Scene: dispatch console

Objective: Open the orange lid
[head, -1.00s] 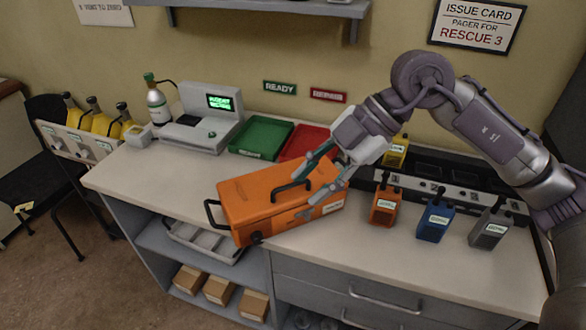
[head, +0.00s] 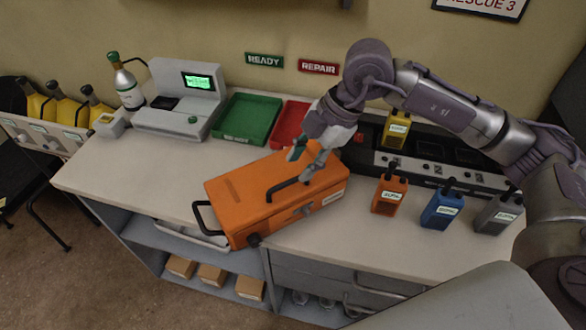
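The orange case (head: 278,196) sits on the counter near its front edge, and its orange lid (head: 245,186) is down. A black handle (head: 289,190) stands on the lid, a second dark handle (head: 203,217) is on the left end, and a latch (head: 304,210) shows on the front. My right gripper (head: 301,165) comes from the upper right and is over the lid, with its fingertips close to the top handle. Its two fingers look apart, with nothing visible between them. I cannot tell whether they touch the handle. My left gripper is not in view.
A green tray (head: 246,119) and a red tray (head: 290,124) lie behind the case. An orange radio (head: 388,194), a blue radio (head: 442,209) and a grey radio (head: 498,213) stand to the right. A yellow radio (head: 397,130) is in the charger.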

